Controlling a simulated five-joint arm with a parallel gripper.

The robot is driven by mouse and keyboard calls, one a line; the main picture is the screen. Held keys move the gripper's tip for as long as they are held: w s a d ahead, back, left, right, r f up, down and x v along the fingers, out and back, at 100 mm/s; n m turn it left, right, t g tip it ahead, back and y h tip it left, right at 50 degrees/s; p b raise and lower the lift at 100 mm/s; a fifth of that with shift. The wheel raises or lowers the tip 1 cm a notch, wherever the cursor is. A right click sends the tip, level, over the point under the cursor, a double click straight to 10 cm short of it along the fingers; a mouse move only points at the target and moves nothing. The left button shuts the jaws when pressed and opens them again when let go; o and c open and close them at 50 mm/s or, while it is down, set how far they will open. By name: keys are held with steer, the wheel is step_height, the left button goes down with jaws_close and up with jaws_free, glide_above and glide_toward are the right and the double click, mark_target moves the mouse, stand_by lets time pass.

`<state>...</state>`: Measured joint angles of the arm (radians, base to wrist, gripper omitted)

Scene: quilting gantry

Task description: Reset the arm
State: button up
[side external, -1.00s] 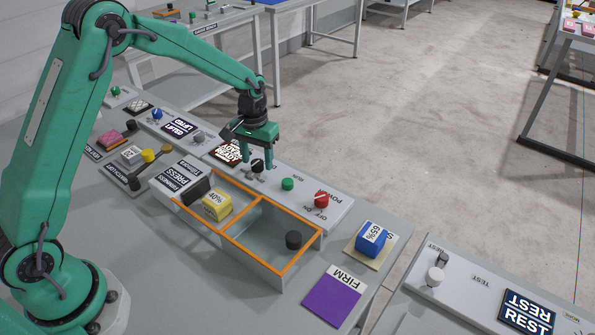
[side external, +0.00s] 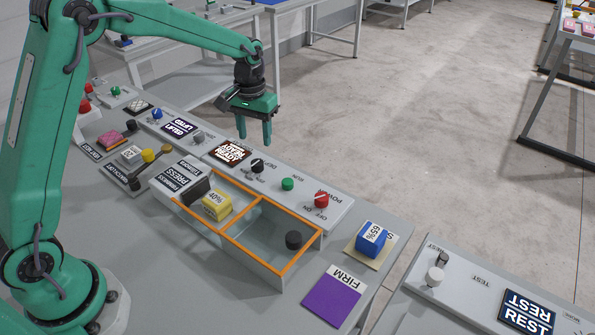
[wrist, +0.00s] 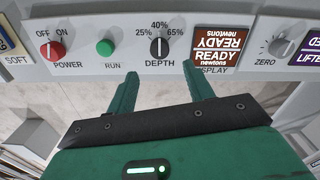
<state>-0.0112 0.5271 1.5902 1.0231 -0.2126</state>
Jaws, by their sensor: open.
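My green gripper (side external: 254,138) is open and empty. It hangs above and behind the control panel (side external: 340,207), apart from it. In the wrist view my gripper's two fingers (wrist: 162,88) point towards the panel, spread apart, with nothing between them. The black depth knob (side external: 257,166) stands near the fingers in the side view. In the wrist view the depth knob (wrist: 159,47) lies beyond and between the fingertips, its pointer near the 40% mark. The display (side external: 230,151) reads READY.
The panel also carries a green run button (side external: 288,184) and a red power knob (side external: 321,200). An orange-rimmed tray (side external: 262,262) holds a yellow 40% block (side external: 216,205) and a black cylinder (side external: 293,240). A blue 65% block (side external: 371,238) and purple FIRM pad (side external: 333,300) lie at right.

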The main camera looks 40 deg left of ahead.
steer(key=shift+r, duration=0.1)
steer(key=s+r+m+t, duration=0.1)
steer(key=s+r+t, duration=0.2)
steer(key=s+r, duration=1)
steer(key=s+m+t, duration=0.1)
steer(key=s+t, duration=0.1)
steer(key=s, duration=1.2)
steer(key=shift+s+d+m+t, duration=0.3)
steer(key=shift+s, duration=0.1)
steer(key=shift+r, duration=0.1)
steer(key=shift+c, duration=0.2)
